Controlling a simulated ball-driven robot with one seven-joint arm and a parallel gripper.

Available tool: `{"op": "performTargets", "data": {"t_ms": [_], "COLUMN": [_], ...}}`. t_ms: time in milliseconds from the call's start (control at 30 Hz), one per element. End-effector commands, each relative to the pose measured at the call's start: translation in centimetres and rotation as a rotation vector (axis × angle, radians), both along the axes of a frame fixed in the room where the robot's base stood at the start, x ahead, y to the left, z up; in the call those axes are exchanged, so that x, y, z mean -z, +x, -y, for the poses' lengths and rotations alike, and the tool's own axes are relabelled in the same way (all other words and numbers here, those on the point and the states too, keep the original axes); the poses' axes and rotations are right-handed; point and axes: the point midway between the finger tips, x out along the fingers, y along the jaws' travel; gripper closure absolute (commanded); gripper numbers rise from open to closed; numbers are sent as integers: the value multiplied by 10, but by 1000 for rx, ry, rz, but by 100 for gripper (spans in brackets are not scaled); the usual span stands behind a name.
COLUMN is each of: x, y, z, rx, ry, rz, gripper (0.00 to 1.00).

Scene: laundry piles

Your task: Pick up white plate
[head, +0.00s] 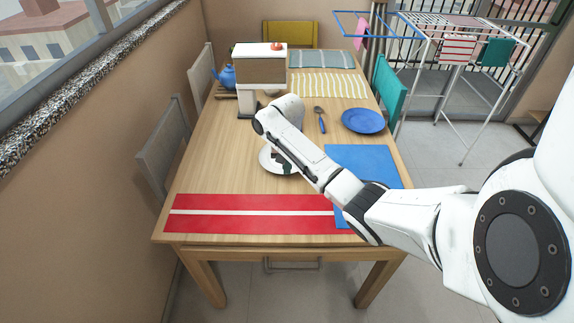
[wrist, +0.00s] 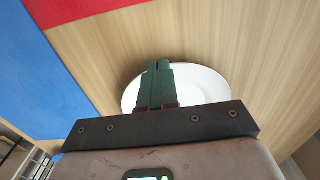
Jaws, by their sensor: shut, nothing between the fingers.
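The white plate (wrist: 200,84) lies on the wooden table, seen in the wrist view just beyond my gripper's fingers. In the head view the same plate (head: 268,161) is mostly hidden behind my arm, with its left rim showing. My gripper (wrist: 158,68) is shut, its dark green fingers together with nothing between them. The fingers cover the left part of the plate in the wrist view. I cannot tell whether the fingertips touch the plate. In the head view the fingers are mostly hidden by my arm.
The wooden table (head: 230,150) also holds a red mat with a white stripe (head: 250,203), a blue mat (head: 368,160), a blue plate (head: 363,120), a spoon (head: 321,118), a white and brown box-like object (head: 262,72) and a blue teapot (head: 227,76). Chairs (head: 165,145) line the left side.

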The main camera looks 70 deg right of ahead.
Motion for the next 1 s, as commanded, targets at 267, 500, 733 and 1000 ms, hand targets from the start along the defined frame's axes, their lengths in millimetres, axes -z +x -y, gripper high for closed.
{"op": "performTargets", "data": {"t_ms": [267,500,733,1000], "x": [7,17,17,12], "y": [8,9,9,8], "z": [22,21,21,10], "rx": [-1,-1,-1,-2], "ry": [1,1,1,6], "rz": [-4,0,0,3], "gripper": [100,100,100,100]}}
